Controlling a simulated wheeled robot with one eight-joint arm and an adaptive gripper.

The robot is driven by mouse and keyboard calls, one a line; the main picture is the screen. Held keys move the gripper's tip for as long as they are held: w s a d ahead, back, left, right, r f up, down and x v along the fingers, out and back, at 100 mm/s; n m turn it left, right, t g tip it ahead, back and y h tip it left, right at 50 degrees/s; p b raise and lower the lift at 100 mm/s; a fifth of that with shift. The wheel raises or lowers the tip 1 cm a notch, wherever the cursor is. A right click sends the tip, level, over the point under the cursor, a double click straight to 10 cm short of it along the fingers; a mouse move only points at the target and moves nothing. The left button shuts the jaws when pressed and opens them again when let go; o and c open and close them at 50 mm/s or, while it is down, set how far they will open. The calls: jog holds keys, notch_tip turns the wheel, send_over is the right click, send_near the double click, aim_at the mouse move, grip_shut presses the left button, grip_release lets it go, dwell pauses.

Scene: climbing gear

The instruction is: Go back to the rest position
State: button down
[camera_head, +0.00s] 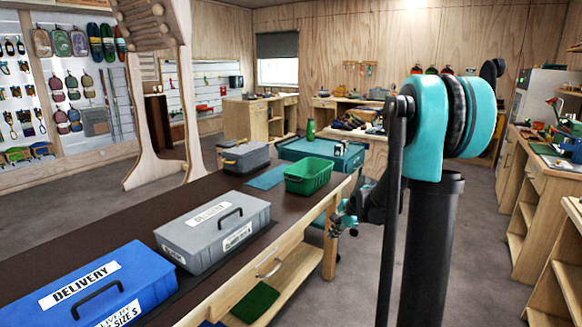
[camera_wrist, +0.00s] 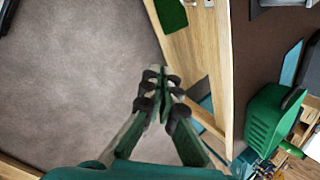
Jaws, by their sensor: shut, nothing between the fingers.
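My gripper (camera_wrist: 160,84) points down in the wrist view, its fingertips together with nothing between them. It hangs over the grey floor, close beside the wooden edge of the workbench. In the head view my gripper (camera_head: 337,222) is small and partly hidden by my own arm, to the right of the bench and lower than its top. My teal and black arm stands at the right of the head view.
The bench (camera_head: 97,230) carries a blue delivery box (camera_head: 95,290), a grey delivery box (camera_head: 215,232), a green crate (camera_head: 309,176) and a grey toolbox (camera_head: 244,158). A green cloth (camera_head: 256,302) lies on its lower shelf. Floor (camera_wrist: 80,80) beside the bench is clear.

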jog(key=s+d+f+n+h, duration=0.2)
jog(key=s+n, duration=0.4)
jog(key=s, duration=0.8)
jog(key=s+d+f+n+h, duration=0.1)
jog(key=s+n, duration=0.6)
jog(key=s, duration=0.7)
jog(key=shift+s+d+f+h, duration=0.3)
jog(key=shift+d+f+h, duration=0.1)
jog(key=shift+f+h, duration=0.15)
